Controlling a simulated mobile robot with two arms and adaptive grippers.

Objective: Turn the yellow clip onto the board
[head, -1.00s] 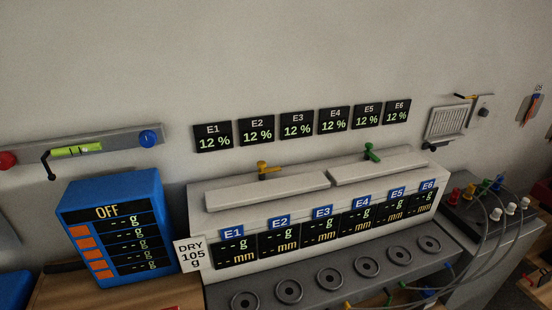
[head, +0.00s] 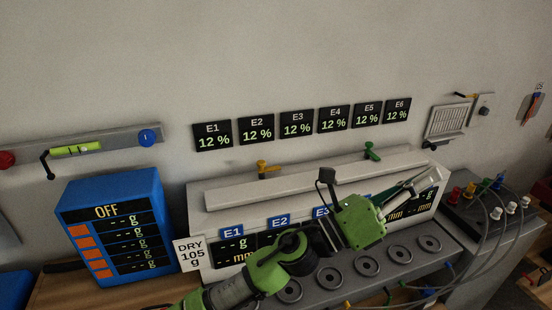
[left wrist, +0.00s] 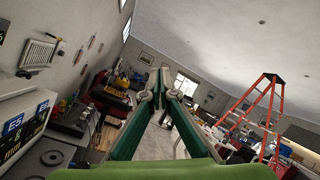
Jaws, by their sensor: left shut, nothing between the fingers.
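The yellow clip (head: 267,168) stands at the back of the white bench, behind a long white board (head: 240,194), its handle pointing right. I cannot tell whether it touches the board. A green clip (head: 371,152) stands farther right along the same edge. My left gripper (head: 430,178) reaches across the bench front to the right, away from the yellow clip, and hides part of the displays. In the left wrist view the fingers (left wrist: 161,84) meet at their tips, with nothing between them. The yellow clip is outside that view. My right gripper is not in view.
A blue unit (head: 112,225) marked OFF stands left, beside a DRY 105 g card (head: 191,254). Round wells (head: 367,266) line the bench front. Cables and knobs (head: 497,213) crowd the right. The wall above the clips holds small displays (head: 257,129).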

